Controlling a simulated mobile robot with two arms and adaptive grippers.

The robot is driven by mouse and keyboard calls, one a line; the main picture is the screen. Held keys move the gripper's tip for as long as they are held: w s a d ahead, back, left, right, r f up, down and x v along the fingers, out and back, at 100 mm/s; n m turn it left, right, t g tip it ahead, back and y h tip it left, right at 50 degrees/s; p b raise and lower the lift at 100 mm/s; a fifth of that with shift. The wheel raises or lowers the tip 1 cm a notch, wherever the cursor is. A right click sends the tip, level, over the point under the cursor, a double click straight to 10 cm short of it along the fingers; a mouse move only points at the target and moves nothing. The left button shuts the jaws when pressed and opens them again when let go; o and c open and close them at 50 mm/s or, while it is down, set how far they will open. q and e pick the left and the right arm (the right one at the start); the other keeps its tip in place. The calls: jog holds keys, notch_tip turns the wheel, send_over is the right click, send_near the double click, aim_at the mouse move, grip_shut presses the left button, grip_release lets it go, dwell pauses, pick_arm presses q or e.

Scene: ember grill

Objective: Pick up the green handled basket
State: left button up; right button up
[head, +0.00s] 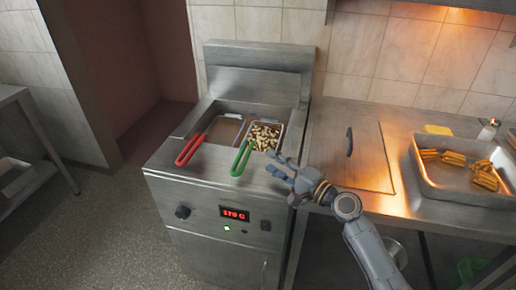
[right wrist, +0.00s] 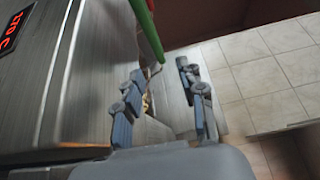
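The green-handled basket (head: 264,136) sits in the right side of the fryer well with pale fries in it. Its green handle (head: 241,158) sticks out over the fryer's front edge. My right gripper (head: 274,164) is just right of the handle, with its fingers spread and pointing toward it. In the right wrist view the fingers (right wrist: 160,80) are apart with nothing clamped between them. The green handle (right wrist: 147,28) shows there beyond the fingertips, its metal stem running down toward the gap. My left gripper is not in view.
A red-handled basket (head: 190,148) is beside it on the left. The steel fryer (head: 205,205) shows 170 C on its red display. To the right are a flat lid with a black handle (head: 349,142) and a tray (head: 447,187) with golden food.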

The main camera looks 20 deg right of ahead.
aim_at(250, 147)
jog(key=x, duration=0.4)
jog(key=shift+w+a+p, duration=0.1)
jog(key=shift+w+p, duration=0.05)
jog(key=shift+p, duration=0.15)
jog(key=shift+w+a, duration=0.15)
jog(key=shift+w, duration=0.1)
jog(key=shift+w+a, duration=0.1)
jog(key=shift+w, duration=0.1)
jog(key=p+x, duration=0.1)
jog(key=x, duration=0.3)
jog(key=shift+w+f, duration=0.15)
jog(key=shift+w+a+f, duration=0.1)
jog(key=shift+w, duration=0.1)
jog(key=shift+c, duration=0.2)
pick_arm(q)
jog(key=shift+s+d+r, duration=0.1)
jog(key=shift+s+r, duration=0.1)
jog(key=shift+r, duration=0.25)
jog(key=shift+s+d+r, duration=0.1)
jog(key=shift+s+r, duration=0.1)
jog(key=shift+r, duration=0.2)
pick_arm(e)
grip_shut()
